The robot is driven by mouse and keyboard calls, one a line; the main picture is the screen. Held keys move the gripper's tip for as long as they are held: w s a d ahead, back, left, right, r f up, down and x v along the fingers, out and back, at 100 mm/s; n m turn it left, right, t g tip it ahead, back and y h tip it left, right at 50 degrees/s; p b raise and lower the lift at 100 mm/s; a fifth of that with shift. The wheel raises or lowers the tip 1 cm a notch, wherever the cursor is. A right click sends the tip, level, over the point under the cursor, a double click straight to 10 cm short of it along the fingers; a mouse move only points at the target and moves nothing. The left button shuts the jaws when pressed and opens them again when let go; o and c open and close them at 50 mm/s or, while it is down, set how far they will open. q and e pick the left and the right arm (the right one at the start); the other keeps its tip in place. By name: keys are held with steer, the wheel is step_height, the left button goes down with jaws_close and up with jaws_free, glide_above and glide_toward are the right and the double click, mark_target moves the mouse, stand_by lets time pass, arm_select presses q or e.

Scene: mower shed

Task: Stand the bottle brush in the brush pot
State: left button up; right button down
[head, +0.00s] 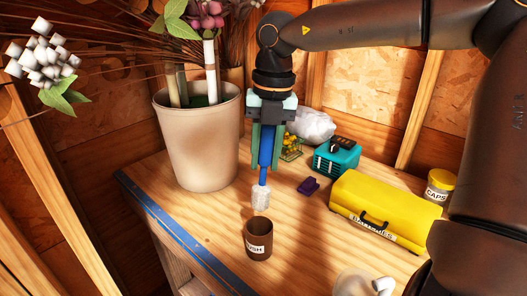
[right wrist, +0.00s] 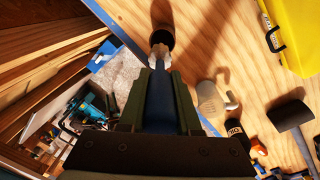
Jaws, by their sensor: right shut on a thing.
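The bottle brush (head: 266,150) has a blue handle and a pale bristle head (head: 261,198) pointing down. My right gripper (head: 266,150) is shut on its handle and holds it upright above the wooden bench. The brush pot (head: 259,240) is a small brown cup with a white label, standing near the bench's front left edge. In the head view the bristle head is just above the pot's rim. In the right wrist view the blue handle (right wrist: 160,100) runs between the fingers, and the pot (right wrist: 161,38) lies beyond the bristles. My left gripper is not in view.
A large cream planter (head: 202,140) with stems stands left of the gripper. A yellow toolbox (head: 377,213), a teal box (head: 337,158), a purple block (head: 308,186) and a clear bag (head: 312,125) stand to the right. A whitish mug (head: 352,284) is at the front.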

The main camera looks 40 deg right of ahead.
mark_target(263, 201)
steer(key=shift+w+f, duration=0.1)
steer(key=shift+w, duration=0.25)
steer(key=shift+s+f, duration=0.2)
steer(key=shift+f, duration=0.6)
step_height(263, 201, down, 2)
steer(key=shift+f+b, duration=0.2)
steer(key=shift+b, duration=0.25)
arm_select(q)
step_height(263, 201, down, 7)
steer(key=b, duration=0.6)
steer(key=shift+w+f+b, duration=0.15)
steer(key=shift+b, duration=0.15)
arm_select(e)
step_height(263, 201, down, 7)
steer(key=shift+w+f, duration=0.1)
steer(key=c, duration=0.5)
jaws_free()
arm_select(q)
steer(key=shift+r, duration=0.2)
arm_select(e)
steer(key=r, duration=0.8)
steer(key=d+r, duration=0.1)
steer(key=r, duration=0.3)
steer(key=shift+s+r, duration=0.25)
steer(key=shift+s, duration=0.05)
